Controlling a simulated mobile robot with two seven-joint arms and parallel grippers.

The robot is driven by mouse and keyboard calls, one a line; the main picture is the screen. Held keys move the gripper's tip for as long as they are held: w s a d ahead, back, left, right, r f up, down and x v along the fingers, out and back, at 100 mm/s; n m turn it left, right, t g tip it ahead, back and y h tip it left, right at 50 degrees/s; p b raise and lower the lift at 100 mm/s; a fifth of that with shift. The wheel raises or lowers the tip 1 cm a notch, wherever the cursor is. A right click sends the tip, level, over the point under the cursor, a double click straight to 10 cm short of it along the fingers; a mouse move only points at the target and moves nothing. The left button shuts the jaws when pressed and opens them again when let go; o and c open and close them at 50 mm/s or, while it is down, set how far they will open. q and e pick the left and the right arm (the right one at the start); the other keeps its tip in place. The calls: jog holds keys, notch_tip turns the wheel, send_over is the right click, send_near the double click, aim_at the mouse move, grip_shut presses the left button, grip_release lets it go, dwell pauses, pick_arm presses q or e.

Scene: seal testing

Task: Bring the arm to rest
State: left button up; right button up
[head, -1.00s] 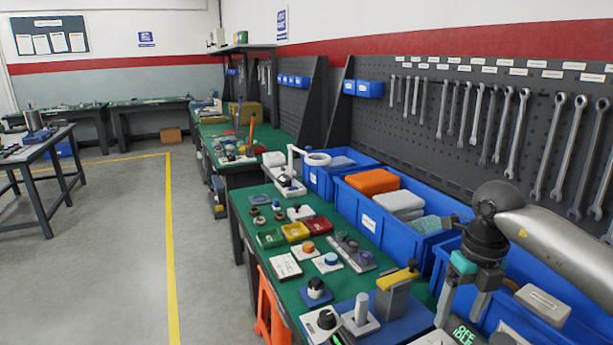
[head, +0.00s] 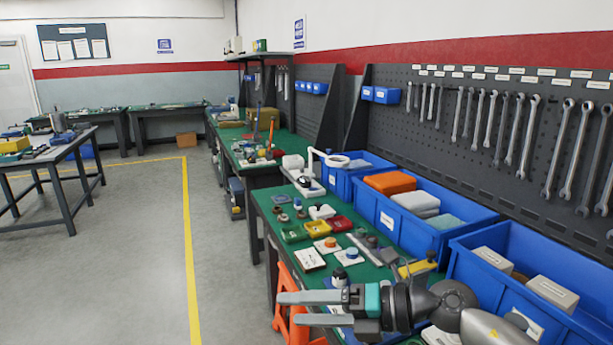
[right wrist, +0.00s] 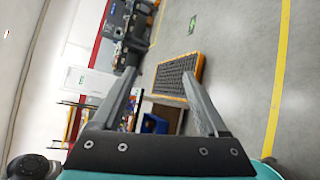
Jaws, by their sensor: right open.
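My right gripper (head: 308,309) is in the lower middle of the head view. Its two grey fingers point left and stand apart, with nothing between them. It hangs over the front edge of the green workbench (head: 263,208) and hides part of the bench's near end. In the right wrist view the open fingers (right wrist: 163,95) point away over the floor, also empty. My left gripper is not in view.
Blue bins (head: 455,272) line the back of the bench. Small coloured trays (head: 317,228), a yellow-topped block (head: 417,267) and a white ring lamp (head: 330,159) stand on it. An orange frame (head: 287,302) stands at its front. The floor (head: 120,270) to the left is clear.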

jog(key=w+d+r+m+t+h, duration=0.1)
jog(key=d+r+m+t, duration=0.1)
jog(key=r+m+t, duration=0.4)
jog(key=w+d+r+m+t, duration=0.1)
jog(key=r+m+t, duration=0.1)
jog(key=m+t, duration=0.65)
jog(key=s+d+f+m+g+h, duration=0.3)
jog(key=d+f+m+h, duration=1)
jog(key=m, duration=0.4)
jog(key=s+f+m+g, duration=0.2)
jog(key=s+f+g, duration=0.5)
jog(key=s, duration=0.4)
jog(key=s+f+m+g, duration=0.2)
jog(key=s+f+g, duration=0.2)
jog(key=s+f, duration=0.55)
jog(key=s+f+g, duration=0.1)
jog(key=s+f, duration=0.1)
jog(key=f, duration=0.9)
jog(key=s+f+g, duration=0.1)
jog(key=s+f, duration=0.2)
jog(key=f, duration=0.9)
jog(key=s+d+f+g, duration=0.1)
jog(key=s+d+f, duration=0.2)
jog(key=s+f, duration=0.8)
jog(key=shift+s+f+h, duration=0.25)
jog(key=shift+s+h, duration=0.15)
jog(key=shift+s, duration=0.85)
jog(key=shift+n, duration=0.25)
